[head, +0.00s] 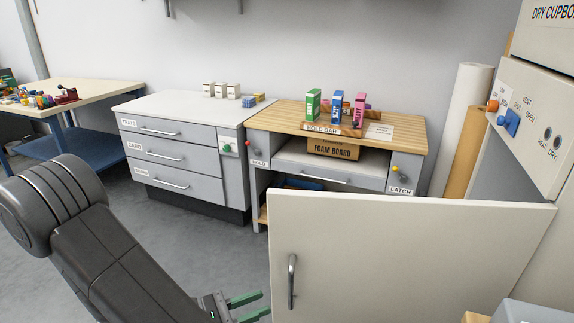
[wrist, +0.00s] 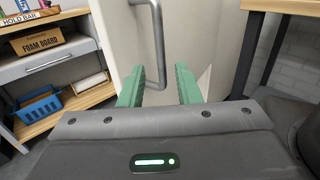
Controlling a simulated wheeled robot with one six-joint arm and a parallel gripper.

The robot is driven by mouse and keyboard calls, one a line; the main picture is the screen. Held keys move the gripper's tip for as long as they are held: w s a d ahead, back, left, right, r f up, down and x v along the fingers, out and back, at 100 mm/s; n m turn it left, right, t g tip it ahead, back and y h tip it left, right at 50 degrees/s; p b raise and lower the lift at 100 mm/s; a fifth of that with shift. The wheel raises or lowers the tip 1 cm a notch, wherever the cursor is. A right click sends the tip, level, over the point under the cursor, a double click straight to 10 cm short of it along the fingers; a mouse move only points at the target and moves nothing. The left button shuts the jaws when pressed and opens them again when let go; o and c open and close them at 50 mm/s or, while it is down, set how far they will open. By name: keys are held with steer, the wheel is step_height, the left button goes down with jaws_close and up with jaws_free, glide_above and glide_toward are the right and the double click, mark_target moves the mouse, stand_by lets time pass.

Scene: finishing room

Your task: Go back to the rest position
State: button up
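My gripper (head: 247,306) shows at the bottom of the head view, left of the open cupboard door (head: 400,250). In the wrist view my gripper (wrist: 160,87) has its two green fingers apart with nothing between them. The door's metal handle (head: 291,281) stands just beyond the fingertips; in the wrist view the handle (wrist: 157,45) is ahead of the gap, and I cannot tell whether it touches a finger. The dry cupboard (head: 540,130) is at the right, with its door swung out across the foreground.
A wooden-topped bench (head: 405,122) with a foam board box (head: 333,149) stands behind the door. A grey drawer unit (head: 170,153) is left of it, and a blue-legged table (head: 100,90) is further left. Grey floor (head: 185,250) is clear between my arm and the drawers.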

mark_target(290, 305)
steer(key=shift+b+x, duration=0.3)
steer(key=shift+x, duration=4.15)
steer(key=shift+a, duration=0.1)
